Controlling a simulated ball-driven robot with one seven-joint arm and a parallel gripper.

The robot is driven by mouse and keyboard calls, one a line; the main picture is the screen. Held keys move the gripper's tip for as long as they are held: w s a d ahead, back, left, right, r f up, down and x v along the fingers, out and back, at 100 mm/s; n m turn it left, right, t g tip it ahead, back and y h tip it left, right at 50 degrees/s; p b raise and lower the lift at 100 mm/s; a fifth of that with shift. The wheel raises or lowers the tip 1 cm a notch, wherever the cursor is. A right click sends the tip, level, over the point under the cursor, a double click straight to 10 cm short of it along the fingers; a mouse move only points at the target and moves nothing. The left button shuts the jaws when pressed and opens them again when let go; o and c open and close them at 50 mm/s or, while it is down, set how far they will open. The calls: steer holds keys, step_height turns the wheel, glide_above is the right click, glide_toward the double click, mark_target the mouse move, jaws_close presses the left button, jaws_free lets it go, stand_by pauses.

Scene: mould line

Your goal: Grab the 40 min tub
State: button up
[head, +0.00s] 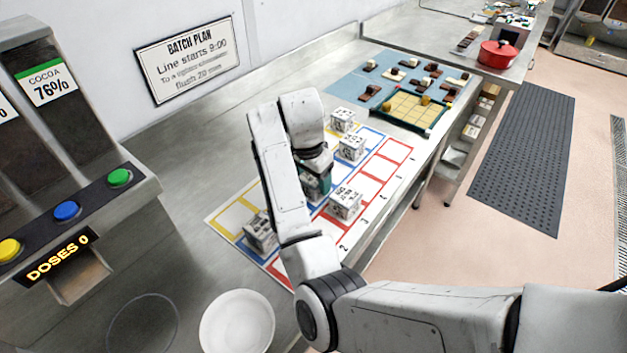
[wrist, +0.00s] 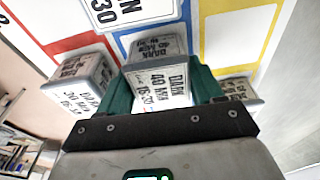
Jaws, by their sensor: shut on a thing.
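The 40 min tub (wrist: 168,78) is grey-white with a printed label reading DARK, 40 MIN and 16-20. In the wrist view it sits between the green fingers of my gripper (wrist: 160,88), which is shut on it. In the head view my gripper (head: 317,184) is low over the marked mat (head: 233,215), and my arm hides the held tub. I cannot tell whether the tub touches the mat.
Similar tubs stand close by: one to the right (head: 345,203), two behind (head: 351,148) (head: 342,118), one in front (head: 260,232). A white bowl (head: 237,322) is nearer the front. A cocoa dispenser (head: 75,215) stands left. A tray (head: 405,112) lies farther back.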

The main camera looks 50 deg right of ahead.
steer(key=shift+r, duration=0.15)
steer(key=shift+r, duration=0.25)
steer(key=r, duration=0.3)
steer(key=shift+s+a+r+p, duration=0.1)
steer(key=shift+s+r+p, duration=0.15)
steer(key=shift+r+p, duration=0.05)
steer(key=s+a+r+p, duration=0.2)
steer(key=s+r+p, duration=0.6)
steer(key=s+r, duration=0.5)
step_height(320, 180, up, 3)
steer(key=shift+s+a+f, duration=0.15)
steer(key=shift+a+f, duration=0.05)
steer(key=shift+a, duration=0.05)
steer(key=shift+f, duration=0.1)
